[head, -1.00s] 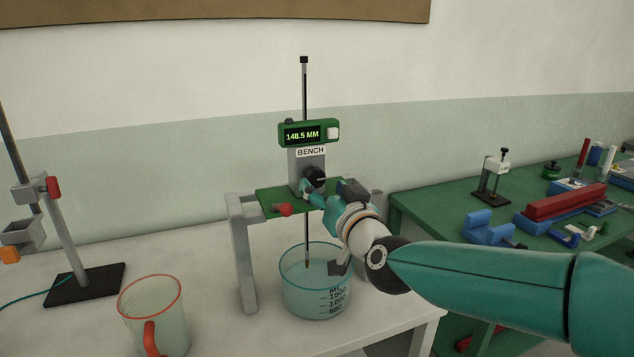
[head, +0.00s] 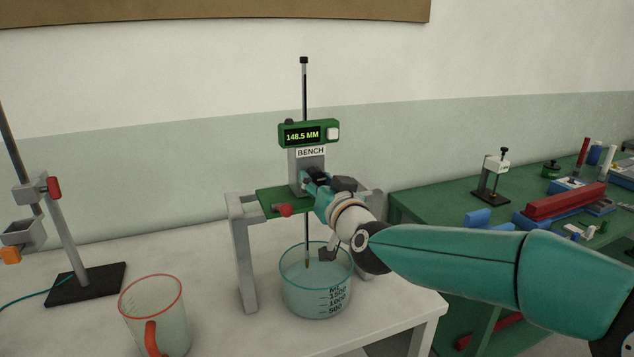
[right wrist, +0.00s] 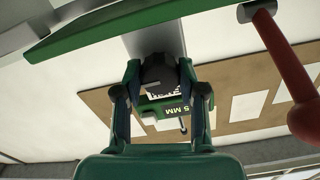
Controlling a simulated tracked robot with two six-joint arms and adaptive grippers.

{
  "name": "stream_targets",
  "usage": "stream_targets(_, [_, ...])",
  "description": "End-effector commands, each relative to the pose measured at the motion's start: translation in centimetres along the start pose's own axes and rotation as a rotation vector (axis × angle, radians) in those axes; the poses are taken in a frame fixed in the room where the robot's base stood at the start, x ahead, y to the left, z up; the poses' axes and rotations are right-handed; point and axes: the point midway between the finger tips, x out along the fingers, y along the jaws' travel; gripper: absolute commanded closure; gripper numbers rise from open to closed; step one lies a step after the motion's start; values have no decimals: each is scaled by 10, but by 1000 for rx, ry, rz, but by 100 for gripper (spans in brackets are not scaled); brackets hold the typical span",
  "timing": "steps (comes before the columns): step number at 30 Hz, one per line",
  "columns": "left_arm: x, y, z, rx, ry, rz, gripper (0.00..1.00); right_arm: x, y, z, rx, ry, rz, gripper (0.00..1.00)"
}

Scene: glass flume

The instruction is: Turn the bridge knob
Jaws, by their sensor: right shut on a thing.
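The bridge is a grey stand with a green plate (head: 268,202) across grey legs, a post labelled BENCH (head: 310,153) and a green display reading 148.5 MM (head: 303,134). The black knob (right wrist: 158,75) is on the front of the post. In the right wrist view the two fingers of my right gripper (right wrist: 160,90) stand on either side of the knob and are shut on it. In the head view the right gripper (head: 316,180) covers most of the knob. My left gripper is not in view.
A glass beaker (head: 315,300) stands under the bridge with a thin rod's tip in it. A red-handled lever (head: 285,210) sticks out at the plate's front. A red-rimmed jug (head: 152,308) and a clamp stand (head: 85,284) are at left. A green bench (head: 430,212) with tools is at right.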

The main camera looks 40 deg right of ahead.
Motion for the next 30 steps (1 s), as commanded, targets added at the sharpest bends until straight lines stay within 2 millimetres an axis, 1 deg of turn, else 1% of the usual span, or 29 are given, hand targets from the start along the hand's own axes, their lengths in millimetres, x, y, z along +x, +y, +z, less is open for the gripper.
stream_targets(2, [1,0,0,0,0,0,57,0,0,0,4,0,0,95])
stream_targets(5, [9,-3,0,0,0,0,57,0,1,3,59,3,1,95])
stream_targets(9, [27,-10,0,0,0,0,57,0,2,4,240,6,0,95])
stream_targets(13, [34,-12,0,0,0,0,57,0,1,2,388,4,0,95])
stream_targets(16, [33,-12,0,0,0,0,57,0,0,0,422,1,0,95])
stream_targets(22, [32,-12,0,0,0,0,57,0,0,0,420,0,1,95])
stream_targets(23, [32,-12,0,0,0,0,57,0,0,0,419,0,1,58])
stream_targets(27, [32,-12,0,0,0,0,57,0,0,0,418,0,1,35])
stream_targets(30, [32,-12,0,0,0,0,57,0,0,0,417,0,1,35])
